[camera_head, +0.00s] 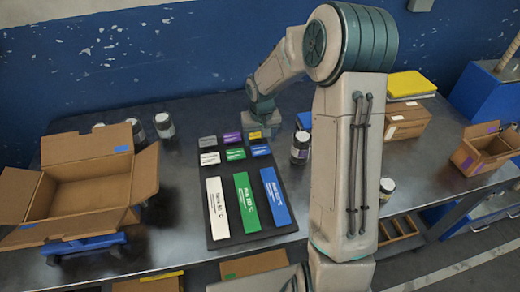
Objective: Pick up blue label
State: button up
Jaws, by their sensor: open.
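A long blue label (275,199) with white print lies at the right end of the front row on a dark board (222,242), beside a green label (247,203) and a white label (218,208). A small blue label (261,150) lies further back on the same board. My gripper (263,122) is at the end of my arm, behind the back row and above the table. It is open; its fingers are small and hard to make out. It is apart from the long blue label.
Small grey, purple and yellow labels (254,135) fill the back row. An open cardboard box (92,184) stands left, dark jars (164,125) behind it. Another jar (299,148) stands right of the board. A closed box (405,120) and an open box (487,148) are further right.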

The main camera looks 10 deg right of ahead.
aim_at(261, 150)
notch_tip(261, 150, down, 4)
jog(key=shift+d+r, duration=0.15)
jog(key=shift+f, duration=0.2)
jog(key=shift+f, duration=0.25)
dwell(0.4)
jog(key=c, duration=0.7)
